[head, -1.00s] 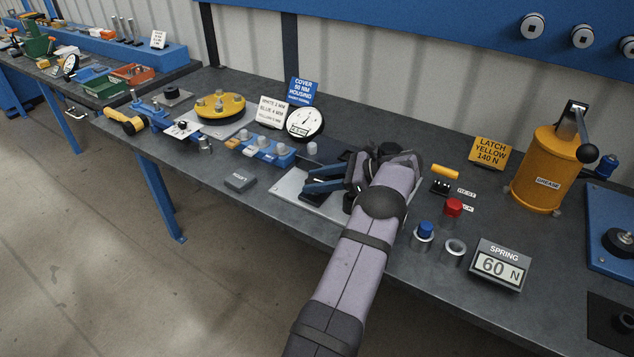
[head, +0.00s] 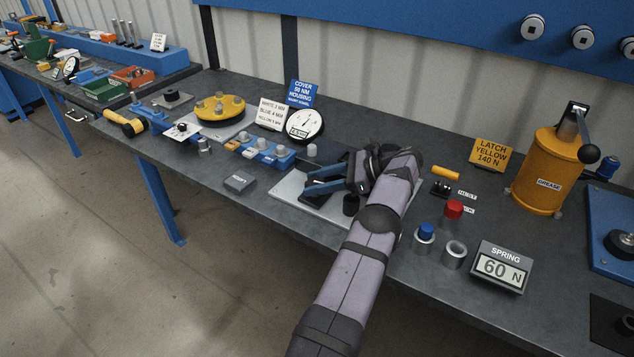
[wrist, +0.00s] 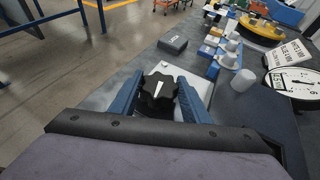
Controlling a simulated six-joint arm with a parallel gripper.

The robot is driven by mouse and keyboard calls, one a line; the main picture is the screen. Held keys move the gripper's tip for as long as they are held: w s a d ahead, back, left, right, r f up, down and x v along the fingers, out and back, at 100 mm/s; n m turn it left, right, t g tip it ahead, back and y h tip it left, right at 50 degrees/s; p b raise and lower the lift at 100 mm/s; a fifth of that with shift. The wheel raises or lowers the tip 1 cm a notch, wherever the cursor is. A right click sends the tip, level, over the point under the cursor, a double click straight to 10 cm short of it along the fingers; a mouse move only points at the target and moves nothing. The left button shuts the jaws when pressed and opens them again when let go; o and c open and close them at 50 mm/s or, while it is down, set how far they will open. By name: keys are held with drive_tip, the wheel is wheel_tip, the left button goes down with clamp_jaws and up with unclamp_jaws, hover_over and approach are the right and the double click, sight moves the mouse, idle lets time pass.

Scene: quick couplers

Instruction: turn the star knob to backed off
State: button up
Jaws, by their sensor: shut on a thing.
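The star knob (wrist: 158,97) is black with a white pointer line and shows in the wrist view between the two blue fingers of my gripper (wrist: 160,88). My gripper is shut on it, one finger on each side. The white line runs nearly along the fingers, tilted slightly right at its far end. In the head view my gripper (head: 320,180) is low over the light plate (head: 285,186), and the knob itself is hard to make out there behind the fingers and wrist.
A small grey labelled block (head: 240,184) lies left of the plate. A round dial gauge (head: 304,125) and sign cards stand behind. Blue-topped (head: 425,231) and red-topped (head: 453,209) cylinders and the spring display (head: 499,265) stand to the right of my arm.

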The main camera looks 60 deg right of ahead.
sight(318, 181)
drive_tip(key=o, duration=1)
drive_tip(key=shift+o, duration=0.2)
drive_tip(key=shift+r, duration=0.1)
wheel_tip(318, 181, up, 10)
drive_tip(key=shift+f+p, duration=0.1)
drive_tip(key=shift+p, duration=0.25)
drive_tip(key=shift+s, duration=0.1)
